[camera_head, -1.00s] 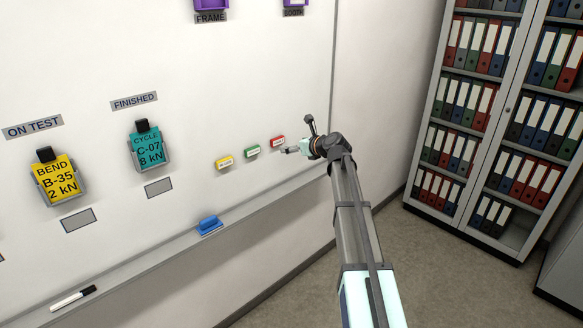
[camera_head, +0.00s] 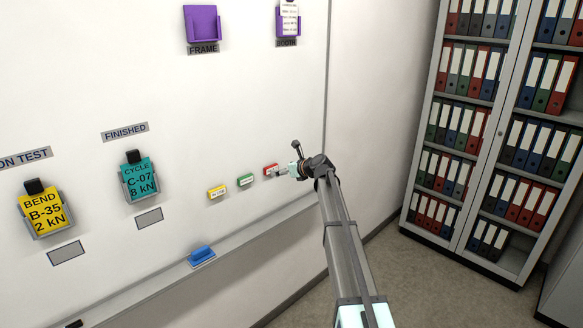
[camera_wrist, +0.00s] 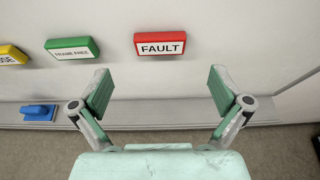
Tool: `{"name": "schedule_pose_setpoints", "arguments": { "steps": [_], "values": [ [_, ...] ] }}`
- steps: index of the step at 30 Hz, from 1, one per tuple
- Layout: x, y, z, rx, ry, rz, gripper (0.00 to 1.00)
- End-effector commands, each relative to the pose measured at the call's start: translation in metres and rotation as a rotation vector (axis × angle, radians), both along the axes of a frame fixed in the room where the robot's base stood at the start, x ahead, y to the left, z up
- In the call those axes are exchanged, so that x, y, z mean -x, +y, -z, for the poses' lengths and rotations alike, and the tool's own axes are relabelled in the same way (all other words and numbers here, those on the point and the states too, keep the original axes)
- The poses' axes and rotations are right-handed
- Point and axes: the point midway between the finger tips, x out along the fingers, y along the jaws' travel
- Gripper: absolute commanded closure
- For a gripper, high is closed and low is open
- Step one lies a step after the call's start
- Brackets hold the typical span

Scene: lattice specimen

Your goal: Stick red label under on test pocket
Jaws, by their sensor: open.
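The red label (camera_wrist: 161,43), marked FAULT, is stuck on the whiteboard; it also shows in the head view (camera_head: 270,169). My gripper (camera_wrist: 159,80) is open and empty, its two fingers spread to either side below the red label and apart from it. In the head view my gripper (camera_head: 283,172) is right beside the label. The ON TEST pocket (camera_head: 45,213) is at the far left of the board, holding a yellow card reading BEND B-35 2 kN. An outlined grey rectangle (camera_head: 67,253) lies under that pocket.
Green (camera_head: 245,180) and yellow (camera_head: 217,192) labels sit left of the red one. The FINISHED pocket (camera_head: 139,182) holds a teal card, with another grey rectangle (camera_head: 149,218) below. A blue eraser (camera_head: 201,256) lies on the tray ledge (camera_head: 240,237). A binder cabinet (camera_head: 437,120) stands right.

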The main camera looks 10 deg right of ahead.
Motion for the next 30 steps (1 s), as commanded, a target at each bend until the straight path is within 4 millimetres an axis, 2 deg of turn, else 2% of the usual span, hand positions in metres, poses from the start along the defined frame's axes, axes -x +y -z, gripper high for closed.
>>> {"name": "schedule_pose_setpoints", "arguments": {
  "steps": [3,10,16,25,26,30],
  "values": [
    [-0.020,0.011,0.007,-0.001,0.002,-0.001,0.00],
    [-0.044,0.025,0.019,0.000,0.001,0.000,0.00],
    [-0.052,0.032,0.025,-0.001,0.000,0.000,0.00],
    [-0.053,0.032,0.026,0.000,0.000,0.001,0.00],
    [-0.053,0.032,0.026,0.000,0.000,0.000,0.04],
    [-0.053,0.032,0.026,-0.001,0.000,0.000,0.53]
  ]
}}
